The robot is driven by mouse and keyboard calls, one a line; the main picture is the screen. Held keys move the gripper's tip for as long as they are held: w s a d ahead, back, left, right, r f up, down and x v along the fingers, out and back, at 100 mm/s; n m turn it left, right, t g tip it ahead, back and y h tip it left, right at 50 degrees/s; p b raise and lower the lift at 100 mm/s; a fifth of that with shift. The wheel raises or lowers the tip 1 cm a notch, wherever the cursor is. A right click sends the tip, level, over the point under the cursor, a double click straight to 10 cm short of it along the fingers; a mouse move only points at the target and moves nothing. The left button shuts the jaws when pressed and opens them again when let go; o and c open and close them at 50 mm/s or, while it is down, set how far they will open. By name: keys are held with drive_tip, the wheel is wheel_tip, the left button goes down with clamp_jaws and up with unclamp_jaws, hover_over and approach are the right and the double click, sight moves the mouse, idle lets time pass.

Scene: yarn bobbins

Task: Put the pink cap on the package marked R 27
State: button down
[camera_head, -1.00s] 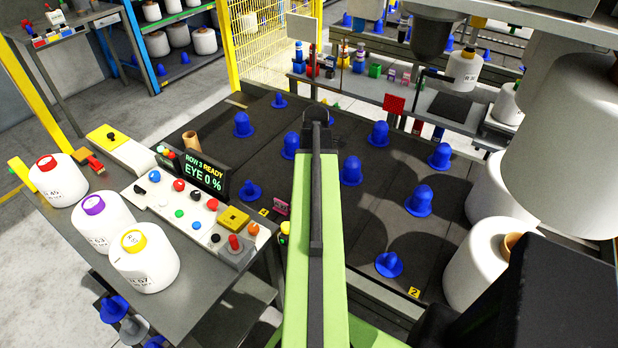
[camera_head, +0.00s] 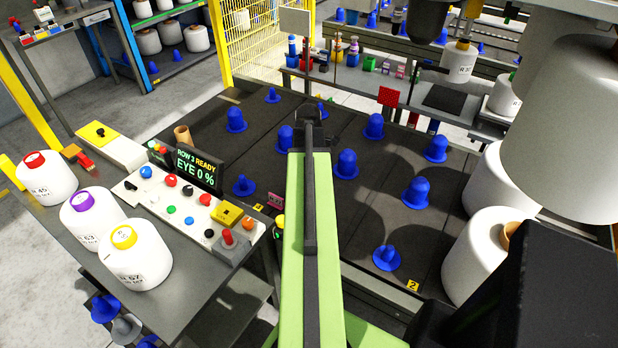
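Three white yarn packages stand on the grey table at the left: one with a red cap (camera_head: 47,184), one with a purple cap (camera_head: 92,221) and one with a yellow cap (camera_head: 137,260). Their printed marks are small; the front one seems to end in 67, and none reads clearly as R 27. Another marked package (camera_head: 459,64) is at the back right, its label too small to read. I cannot make out a pink cap. My green arm reaches forward up the middle to a black joint; no gripper fingers show.
A control panel (camera_head: 186,211) with buttons and a screen (camera_head: 197,169) reading "ROW 3 READY, EYE 0 %" borders the left table. A dark deck (camera_head: 310,200) with several blue pegs lies beyond. Large white packages (camera_head: 484,250) crowd the right. A yellow fence (camera_head: 257,45) stands behind.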

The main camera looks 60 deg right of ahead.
drive_tip(key=shift+f+b, duration=0.35)
drive_tip(key=shift+b, duration=0.05)
drive_tip(key=c, duration=1.3)
unclamp_jaws()
drive_tip(key=shift+r, duration=0.1)
wheel_tip(320, 180, up, 17)
drive_tip(key=p, duration=1.7)
drive_tip(key=shift+r+p, duration=0.2)
drive_tip(key=shift+p, duration=0.1)
